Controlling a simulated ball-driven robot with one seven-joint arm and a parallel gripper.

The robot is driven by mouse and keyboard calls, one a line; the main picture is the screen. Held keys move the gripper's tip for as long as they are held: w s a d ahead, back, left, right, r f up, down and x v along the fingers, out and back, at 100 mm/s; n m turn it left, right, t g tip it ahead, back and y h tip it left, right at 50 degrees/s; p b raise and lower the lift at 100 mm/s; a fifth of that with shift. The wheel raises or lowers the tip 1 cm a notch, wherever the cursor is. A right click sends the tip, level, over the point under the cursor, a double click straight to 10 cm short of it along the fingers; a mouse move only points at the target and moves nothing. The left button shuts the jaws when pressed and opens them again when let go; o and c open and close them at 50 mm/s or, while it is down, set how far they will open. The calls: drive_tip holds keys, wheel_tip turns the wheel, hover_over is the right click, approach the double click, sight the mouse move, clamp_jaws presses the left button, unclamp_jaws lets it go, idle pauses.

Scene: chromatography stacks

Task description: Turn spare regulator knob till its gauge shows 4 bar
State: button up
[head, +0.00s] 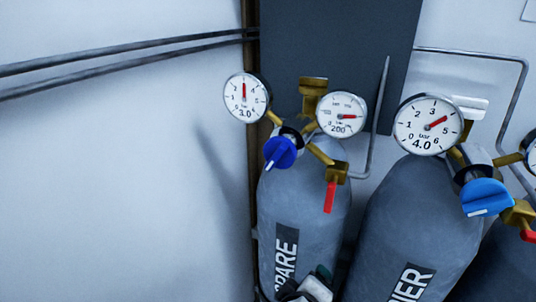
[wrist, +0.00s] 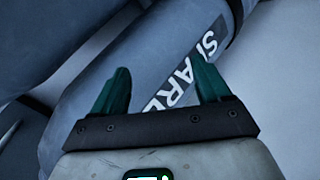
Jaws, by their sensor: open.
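The spare cylinder (head: 298,205) is grey, with a dark label lettered "PARE" in the head view. Its blue regulator knob (head: 280,153) has a white mark and sits below the gauges. The left gauge (head: 247,97) reads 3.0, its red needle pointing straight up. The right gauge (head: 342,114) reads 200. My gripper (wrist: 163,93) is open and empty, its two green fingers in front of the spare cylinder's label (wrist: 188,65) in the wrist view. In the head view, only part of it shows at the bottom edge, well below the knob and apart from it. The knob is not in the wrist view.
A second cylinder (head: 405,220) stands to the right, its gauge (head: 428,125) at 4.0 and its blue knob (head: 486,197) close by. A red lever (head: 329,197) hangs below the spare regulator. Pipes (head: 130,56) cross the wall; the left side is clear.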

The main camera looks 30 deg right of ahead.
drive_tip(key=w+a+r+t+h+p, duration=0.1)
drive_tip(key=a+r+t+h, duration=0.1)
drive_tip(key=a+r, duration=0.5)
drive_tip(key=w+a+r+t+h+p, duration=0.1)
drive_tip(key=a+r+t+h, duration=0.15)
drive_tip(key=r, duration=0.85)
drive_tip(key=m+h, duration=0.2)
approach(274, 160)
drive_tip(key=p+x, duration=0.3)
drive_tip(key=x, duration=0.4)
drive_tip(key=shift+r, duration=0.15)
drive_tip(key=shift+w+d+p, duration=0.3)
drive_tip(key=shift+w+d, duration=0.15)
drive_tip(key=shift+d, duration=0.1)
